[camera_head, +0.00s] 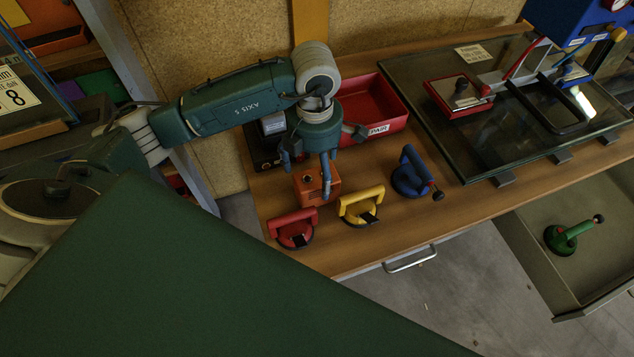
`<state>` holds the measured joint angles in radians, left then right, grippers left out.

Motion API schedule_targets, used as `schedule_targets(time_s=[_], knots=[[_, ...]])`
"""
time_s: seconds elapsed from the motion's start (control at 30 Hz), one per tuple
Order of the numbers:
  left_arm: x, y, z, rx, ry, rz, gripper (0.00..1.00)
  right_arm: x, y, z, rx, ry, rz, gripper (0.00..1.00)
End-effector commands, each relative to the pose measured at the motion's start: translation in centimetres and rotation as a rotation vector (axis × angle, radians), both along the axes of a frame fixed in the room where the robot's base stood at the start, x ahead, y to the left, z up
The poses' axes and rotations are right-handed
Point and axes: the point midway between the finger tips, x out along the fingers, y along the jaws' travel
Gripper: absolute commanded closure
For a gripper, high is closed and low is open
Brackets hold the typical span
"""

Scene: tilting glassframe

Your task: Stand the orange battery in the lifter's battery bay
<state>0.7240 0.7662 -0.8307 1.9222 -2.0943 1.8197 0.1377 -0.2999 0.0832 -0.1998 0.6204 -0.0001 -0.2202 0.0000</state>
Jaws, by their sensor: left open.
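The orange battery (309,188) stands on the wooden bench near its front left. My left gripper (319,160) is open right above and beside it, fingers spread. One finger passes in front of the battery's right part; contact cannot be told. A device that looks like the lifter (512,88) lies on the dark glass pane at the right, with a red-edged pad, a red lever and a black loop frame. I cannot make out its battery bay. My right gripper is not in view.
Red (294,228), yellow (361,207) and blue (409,174) suction cups line the bench front. A red bin (386,104) and black charger-like unit (265,152) stand behind the gripper. A green suction cup (571,236) lies in the open drawer (590,275).

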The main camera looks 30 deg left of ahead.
Motion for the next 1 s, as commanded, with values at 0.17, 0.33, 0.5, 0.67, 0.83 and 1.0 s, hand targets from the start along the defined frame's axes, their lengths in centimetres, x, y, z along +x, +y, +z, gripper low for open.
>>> schedule_targets(time_s=[0.17, 0.33, 0.5, 0.67, 0.83, 1.0], knots=[[-0.1, 0.1, -2.0, 0.0, 0.001, 0.001, 0.14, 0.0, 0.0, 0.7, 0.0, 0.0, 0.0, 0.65], [0.0, 0.0, -2.4, -0.001, -0.002, 0.0, 0.14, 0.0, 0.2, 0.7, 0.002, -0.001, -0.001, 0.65], [0.0, 0.0, -2.4, -0.001, -0.002, 0.0, 0.28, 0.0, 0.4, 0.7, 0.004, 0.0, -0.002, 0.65], [0.0, 0.0, -2.3, -0.001, -0.002, 0.0, 0.59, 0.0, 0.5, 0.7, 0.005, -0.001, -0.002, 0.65], [0.1, 0.0, -2.2, -0.002, -0.004, 0.0, 0.87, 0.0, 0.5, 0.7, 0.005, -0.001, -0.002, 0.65], [0.1, 0.0, -2.2, -0.002, -0.004, 0.0, 0.92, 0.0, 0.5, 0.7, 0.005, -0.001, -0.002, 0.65]])
